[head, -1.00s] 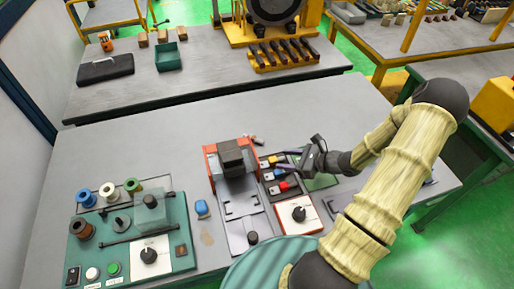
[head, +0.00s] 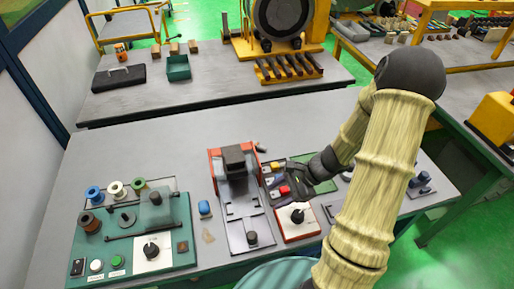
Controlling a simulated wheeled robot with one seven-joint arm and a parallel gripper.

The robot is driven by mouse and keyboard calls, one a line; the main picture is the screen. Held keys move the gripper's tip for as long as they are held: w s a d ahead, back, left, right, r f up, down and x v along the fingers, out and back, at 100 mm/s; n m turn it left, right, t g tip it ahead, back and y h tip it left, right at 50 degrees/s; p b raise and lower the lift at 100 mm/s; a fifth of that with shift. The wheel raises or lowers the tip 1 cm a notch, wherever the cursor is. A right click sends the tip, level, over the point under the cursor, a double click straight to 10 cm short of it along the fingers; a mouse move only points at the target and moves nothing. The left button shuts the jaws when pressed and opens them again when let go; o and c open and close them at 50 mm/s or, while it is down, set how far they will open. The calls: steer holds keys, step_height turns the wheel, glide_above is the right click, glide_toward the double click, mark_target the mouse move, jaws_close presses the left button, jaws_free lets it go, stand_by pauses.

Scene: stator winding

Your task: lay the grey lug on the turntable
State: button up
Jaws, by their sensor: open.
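My gripper (head: 291,183) is open and hangs over the tray of coloured lugs (head: 271,182), right of the red and grey press (head: 235,165). Yellow, blue and red pieces show in that tray; the gripper covers part of it. A small grey-brown piece (head: 261,147) lies on the table just behind the press; I cannot tell whether it is the grey lug. No other clear grey lug shows. A dark round disc (head: 123,220) sits on the green winding board at the left; I cannot tell for sure that it is the turntable.
The green board (head: 172,230) carries spools, a clear cover, a dial and buttons. The table's back left is clear.

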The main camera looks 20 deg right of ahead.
steer(key=s+a+r+n+h, duration=0.1)
steer(key=s+r+n+h, duration=0.1)
steer(key=r+n+h, duration=0.2)
steer(key=s+a+r+n+t+h, duration=0.1)
steer(key=s+a+r+n+h, duration=0.1)
steer(key=r+n, duration=0.6)
steer(key=s+n+h, duration=0.1)
steer(key=n+h, duration=0.1)
steer(key=n, duration=0.2)
steer(key=shift+s+a, duration=0.2)
steer(key=shift+a, duration=0.05)
